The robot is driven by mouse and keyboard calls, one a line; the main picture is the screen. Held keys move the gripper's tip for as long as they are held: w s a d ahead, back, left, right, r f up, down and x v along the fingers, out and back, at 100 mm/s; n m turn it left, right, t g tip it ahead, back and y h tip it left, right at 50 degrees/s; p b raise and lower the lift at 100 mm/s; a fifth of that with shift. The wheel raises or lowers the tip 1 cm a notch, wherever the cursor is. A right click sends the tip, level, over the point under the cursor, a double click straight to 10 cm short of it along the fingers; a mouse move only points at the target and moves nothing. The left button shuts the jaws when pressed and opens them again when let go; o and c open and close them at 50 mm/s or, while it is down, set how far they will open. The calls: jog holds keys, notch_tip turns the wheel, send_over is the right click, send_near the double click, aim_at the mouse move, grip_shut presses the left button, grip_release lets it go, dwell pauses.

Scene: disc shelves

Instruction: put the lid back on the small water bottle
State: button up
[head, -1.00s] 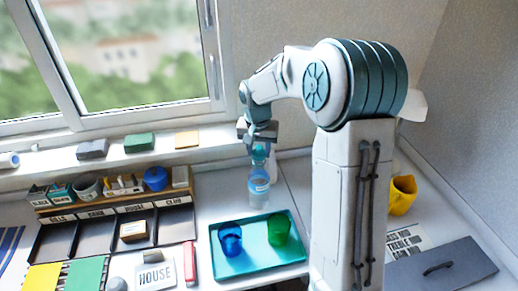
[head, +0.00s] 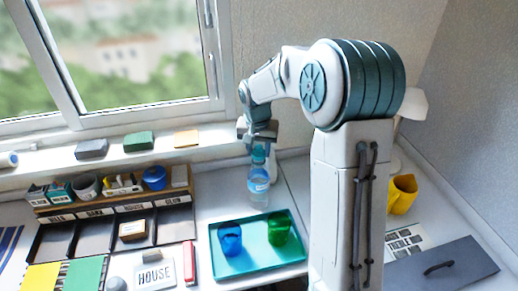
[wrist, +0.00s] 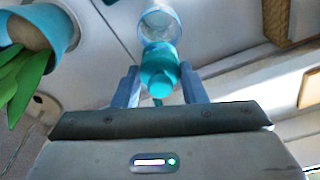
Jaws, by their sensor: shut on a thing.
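The small water bottle (head: 258,188) is clear with a blue label and stands upright on the white worktop behind the teal tray. Its teal lid (head: 258,155) is at the bottle's top, under my gripper (head: 260,142). In the wrist view the lid (wrist: 160,68) sits between the two fingers of my gripper (wrist: 160,80), which is shut on it. The clear bottle (wrist: 160,24) shows just beyond the lid, in line with it. I cannot tell whether lid and bottle neck touch or whether the lid is seated.
A teal tray (head: 256,267) with a blue cup (head: 230,240) and a green cup (head: 279,228) lies in front of the bottle. A wooden rack (head: 110,203) stands left. A yellow cup (head: 402,194) is right of my arm. The window sill is behind.

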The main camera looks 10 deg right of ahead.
jog(key=o, duration=1.5)
jog(key=shift+r+p, duration=2.35)
jog(key=shift+r, duration=1.2)
grip_shut()
jog(key=shift+f, duration=0.2)
